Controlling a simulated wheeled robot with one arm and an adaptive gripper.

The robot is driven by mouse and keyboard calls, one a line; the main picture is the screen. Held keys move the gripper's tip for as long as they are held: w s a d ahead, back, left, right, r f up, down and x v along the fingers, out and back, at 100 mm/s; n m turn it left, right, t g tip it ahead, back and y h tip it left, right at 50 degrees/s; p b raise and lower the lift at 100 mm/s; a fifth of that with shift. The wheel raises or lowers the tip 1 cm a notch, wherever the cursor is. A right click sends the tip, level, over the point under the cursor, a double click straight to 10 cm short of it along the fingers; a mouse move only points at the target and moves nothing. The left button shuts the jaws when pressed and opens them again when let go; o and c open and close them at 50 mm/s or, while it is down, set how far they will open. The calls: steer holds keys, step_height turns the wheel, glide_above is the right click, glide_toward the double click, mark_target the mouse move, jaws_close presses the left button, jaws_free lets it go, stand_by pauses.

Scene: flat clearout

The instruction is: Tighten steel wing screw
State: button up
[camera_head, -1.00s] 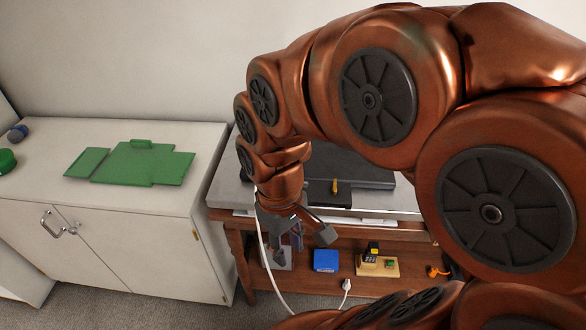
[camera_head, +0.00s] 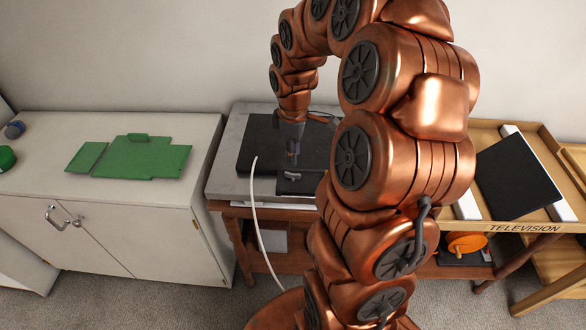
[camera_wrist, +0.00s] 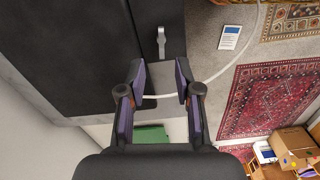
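A small steel piece (camera_wrist: 162,42), which looks like the wing screw, shows in the wrist view on the dark slab (camera_wrist: 90,50), near its edge. It is long and narrow, ahead of my fingertips and roughly in line with the gap between them. My gripper (camera_wrist: 162,80) is open with nothing between its purple-padded fingers. In the head view my gripper (camera_head: 292,165) points down over the dark slab (camera_head: 260,140) on the grey bench top. I cannot make out the screw clearly there, and I cannot tell the exact height of the fingers above the slab.
A white cable (camera_head: 262,235) hangs at the bench's front. A white cabinet (camera_head: 130,215) with a flat green piece (camera_head: 140,158) stands left. A wooden tray marked TELEVISION (camera_head: 505,226) holding a black panel (camera_head: 517,177) is on the right. Patterned rugs (camera_wrist: 270,100) show in the wrist view.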

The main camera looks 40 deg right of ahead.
mark_target(293, 174)
steer(key=shift+f+p, duration=1.3)
steer(key=shift+f, duration=2.45)
steer(key=shift+a, duration=0.1)
steer(key=shift+c, duration=0.2)
jaws_close()
